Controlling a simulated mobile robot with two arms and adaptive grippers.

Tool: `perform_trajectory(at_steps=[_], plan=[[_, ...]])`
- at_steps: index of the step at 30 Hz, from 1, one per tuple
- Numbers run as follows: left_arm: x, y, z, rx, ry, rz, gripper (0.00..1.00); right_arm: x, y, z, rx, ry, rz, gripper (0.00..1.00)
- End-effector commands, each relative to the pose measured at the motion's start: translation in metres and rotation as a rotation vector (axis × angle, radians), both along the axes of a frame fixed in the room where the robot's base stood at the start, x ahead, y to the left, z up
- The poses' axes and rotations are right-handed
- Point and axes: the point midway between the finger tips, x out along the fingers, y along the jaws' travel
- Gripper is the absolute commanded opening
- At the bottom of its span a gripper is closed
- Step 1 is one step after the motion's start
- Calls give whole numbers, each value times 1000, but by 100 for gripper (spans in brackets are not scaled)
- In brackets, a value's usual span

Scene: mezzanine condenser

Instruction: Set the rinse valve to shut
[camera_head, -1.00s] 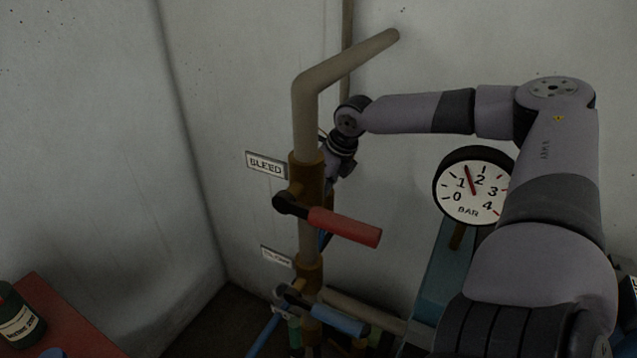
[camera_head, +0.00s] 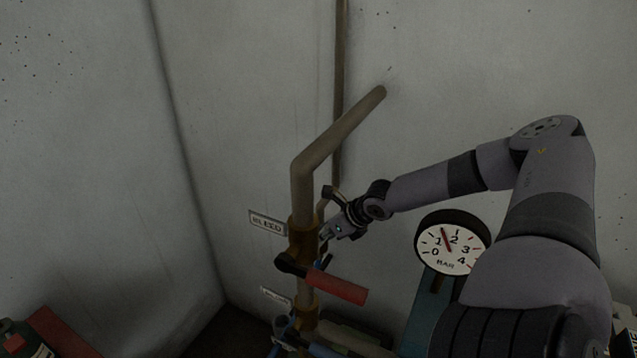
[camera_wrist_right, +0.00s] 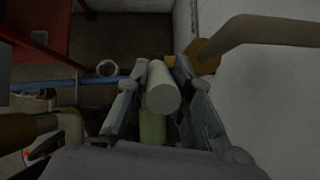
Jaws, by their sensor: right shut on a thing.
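My right gripper (camera_head: 332,236) is behind the upright pipe, beside the bleed valve, and partly hidden by it in the head view. In the right wrist view, its two fingers (camera_wrist_right: 155,95) are on either side of a pale grey cylinder (camera_wrist_right: 162,92), shut on it. A greenish piece shows below the cylinder. I cannot tell whether it is the rinse valve's handle. The bleed valve has a red handle (camera_head: 338,287) pointing right and a BLEED label (camera_head: 267,223). Below it is a second label (camera_head: 275,296), too blurred to read. My left gripper is out of view.
A round pressure gauge (camera_head: 452,247) stands right of the valves, near my right arm. A bent pipe (camera_head: 340,130) rises above the bleed valve. A red table (camera_head: 60,335) with a dark bottle (camera_head: 22,342) is at the lower left.

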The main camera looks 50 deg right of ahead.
Motion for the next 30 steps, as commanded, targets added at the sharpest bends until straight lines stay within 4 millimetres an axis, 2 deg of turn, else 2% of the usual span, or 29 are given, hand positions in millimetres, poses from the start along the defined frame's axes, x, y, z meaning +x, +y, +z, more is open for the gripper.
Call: perform_trajectory(at_steps=[1, 4, 18, 30], plan=[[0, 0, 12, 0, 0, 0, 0, -2, -9, 4, -14, -23, -5, 0], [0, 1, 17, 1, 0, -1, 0, -6, -9, 1, 8, -72, 2, 0], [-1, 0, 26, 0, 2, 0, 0, -22, -9, -10, 87, -261, 17, 0], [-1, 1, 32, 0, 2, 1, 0, -28, -8, -17, 102, -319, 26, 0]])
